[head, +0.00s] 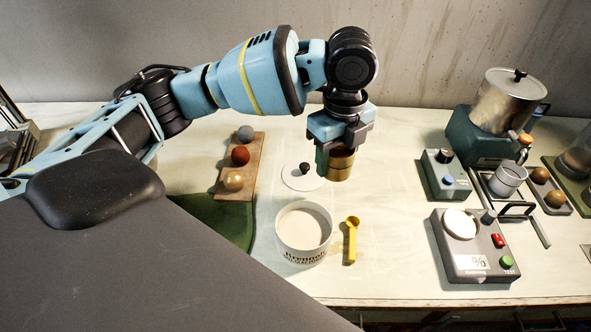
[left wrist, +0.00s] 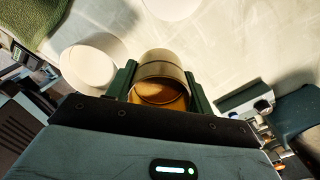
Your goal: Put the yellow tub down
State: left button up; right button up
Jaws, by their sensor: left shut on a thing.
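The yellow tub (head: 341,165) is a small amber-gold cylinder, held below my left wrist in the head view. My left gripper (head: 335,157) is shut on it; one green finger shows at its left side. In the left wrist view the tub (left wrist: 162,68) sits between both green fingers (left wrist: 160,88), with its amber inside or end towards the camera. I cannot tell whether its base touches the table. The gripper hides part of its top in the head view. My right gripper is not in view.
A white disc (head: 300,178) with a dark knob and a wooden board (head: 222,186) with balls lie left. A grey tester (head: 478,262) and a teal box (head: 445,177) stand right. Bare table (head: 395,190) lies between.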

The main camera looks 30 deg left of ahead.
aim_at(330, 202)
pick_arm(q)
jog(key=shift+f+b, duration=0.4)
jog(key=shift+f, duration=4.55)
jog(key=shift+f, duration=0.15)
jog(key=o, duration=1.1)
jog(key=shift+c, duration=0.2)
jog(key=shift+o, duration=0.4)
notch_tip(330, 202, up, 12)
jog(key=shift+r+p, duration=0.1)
jog(key=shift+p, duration=0.45)
